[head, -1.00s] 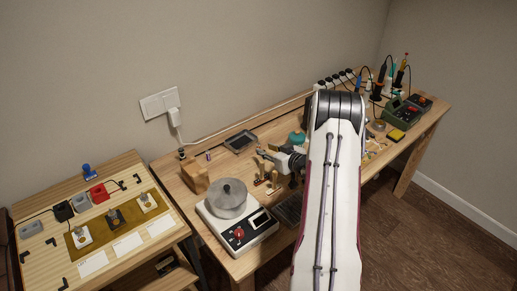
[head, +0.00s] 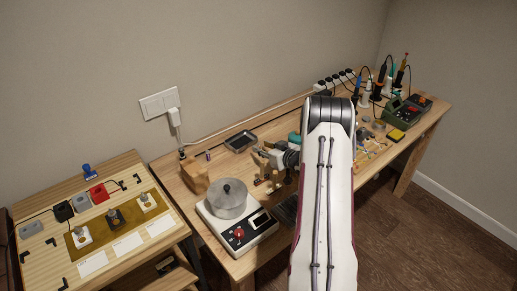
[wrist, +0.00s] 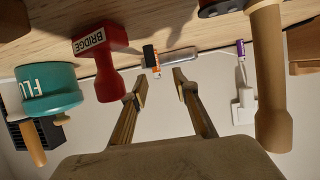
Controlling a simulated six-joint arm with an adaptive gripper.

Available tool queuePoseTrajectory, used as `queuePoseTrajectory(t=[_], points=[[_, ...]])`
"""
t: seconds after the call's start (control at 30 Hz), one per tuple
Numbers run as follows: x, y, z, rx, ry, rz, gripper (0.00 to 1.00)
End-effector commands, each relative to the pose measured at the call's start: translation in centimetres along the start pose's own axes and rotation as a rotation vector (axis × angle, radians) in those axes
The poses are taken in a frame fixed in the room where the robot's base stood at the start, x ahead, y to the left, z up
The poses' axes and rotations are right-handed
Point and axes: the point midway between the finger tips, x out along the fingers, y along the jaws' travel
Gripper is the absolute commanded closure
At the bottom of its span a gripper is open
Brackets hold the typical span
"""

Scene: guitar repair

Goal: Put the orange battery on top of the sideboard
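A small black-and-orange cylinder that looks like the orange battery (wrist: 151,57) stands on the tabletop in the wrist view, which shows the table at the top. It is just beyond my gripper's fingertips (wrist: 161,80), towards the left finger. The fingers are apart with nothing held between them. In the head view my gripper (head: 259,160) is low over the workbench, in front of the dark tray (head: 240,141); I cannot make out the battery there. A low wooden unit (head: 120,165) at the left may be the sideboard; I cannot tell for sure.
A red BRIDGE stamp (wrist: 100,50) and a teal flux pot (wrist: 47,88) are close to the left finger. A wooden handle (wrist: 268,80) is at the right. A purple battery (wrist: 240,48) stands further off.

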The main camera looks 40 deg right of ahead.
Motion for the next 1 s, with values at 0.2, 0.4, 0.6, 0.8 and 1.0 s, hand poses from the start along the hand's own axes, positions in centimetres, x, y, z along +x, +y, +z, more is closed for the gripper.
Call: queuePoseTrajectory(t=[0.2, 0.4, 0.6, 0.8, 1.0], points=[[1.8, 0.3, -0.4, -0.001, 0.0, -0.001, 0.71], [3.4, 0.4, -0.4, -0.001, 0.0, 0.0, 0.71], [4.1, 0.4, -0.4, -0.001, 0.0, -0.001, 0.71], [4.2, 0.4, -0.4, -0.001, 0.0, 0.0, 0.71], [4.1, 0.4, -0.4, -0.001, 0.0, 0.0, 0.71]])
